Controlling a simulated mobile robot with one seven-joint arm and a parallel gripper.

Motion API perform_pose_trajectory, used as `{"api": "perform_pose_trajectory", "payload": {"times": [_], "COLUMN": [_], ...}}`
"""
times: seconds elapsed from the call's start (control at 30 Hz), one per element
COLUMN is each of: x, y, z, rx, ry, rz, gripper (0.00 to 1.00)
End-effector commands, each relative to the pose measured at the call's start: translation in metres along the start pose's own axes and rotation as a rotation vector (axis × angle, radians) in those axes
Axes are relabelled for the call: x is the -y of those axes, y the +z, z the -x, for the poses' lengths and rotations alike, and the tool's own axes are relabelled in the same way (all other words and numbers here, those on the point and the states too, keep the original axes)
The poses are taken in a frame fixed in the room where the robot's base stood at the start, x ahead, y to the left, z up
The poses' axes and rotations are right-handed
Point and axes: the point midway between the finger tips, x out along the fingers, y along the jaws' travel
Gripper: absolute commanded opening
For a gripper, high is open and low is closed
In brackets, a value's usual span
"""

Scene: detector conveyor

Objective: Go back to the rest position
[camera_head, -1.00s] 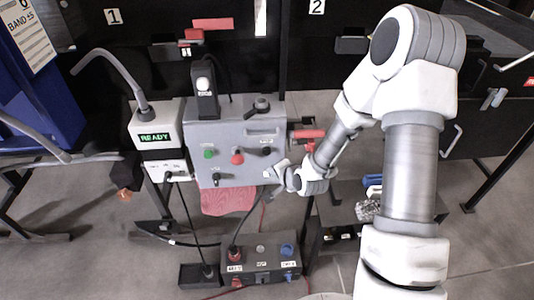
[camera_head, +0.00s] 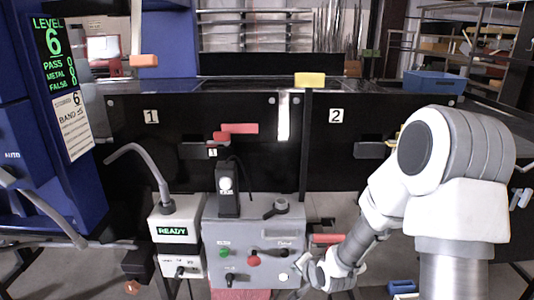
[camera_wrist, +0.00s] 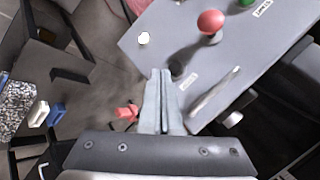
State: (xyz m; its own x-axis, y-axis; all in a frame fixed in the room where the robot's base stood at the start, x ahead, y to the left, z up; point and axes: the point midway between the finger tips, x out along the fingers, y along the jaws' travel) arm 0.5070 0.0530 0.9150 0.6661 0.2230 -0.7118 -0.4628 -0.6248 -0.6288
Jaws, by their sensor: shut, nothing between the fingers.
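My gripper (camera_wrist: 160,76) is shut and empty in the wrist view, its two fingers pressed together. Its tips lie over the edge of the grey control box (camera_wrist: 145,22), next to a small dark knob (camera_wrist: 177,68). I cannot tell whether they touch it. In the head view my arm comes in from the right, and its end sits at the lower right corner of the control box (camera_head: 212,240). The box carries a green button (camera_head: 224,252), a red button (camera_head: 254,260) and a black rotary knob on top (camera_head: 280,207).
A blue cabinet (camera_head: 85,195) with a LEVEL 6 display is at far left. Black panels marked 1 (camera_head: 151,116) and 2 (camera_head: 336,116) stand behind. A blue bin (camera_head: 434,83) is at back right.

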Motion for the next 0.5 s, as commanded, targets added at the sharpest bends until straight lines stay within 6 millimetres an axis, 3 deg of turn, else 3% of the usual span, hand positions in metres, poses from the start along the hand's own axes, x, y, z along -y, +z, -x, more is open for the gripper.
{"api": "perform_pose_trajectory", "payload": {"times": [0.2, 0.5], "x": [0.017, 0.029], "y": [-0.027, -0.04], "z": [0.062, 0.156], "rx": [-0.036, -0.043], "ry": [0.114, 0.252], "rz": [0.225, 0.456], "gripper": [0.0, 0.0]}}
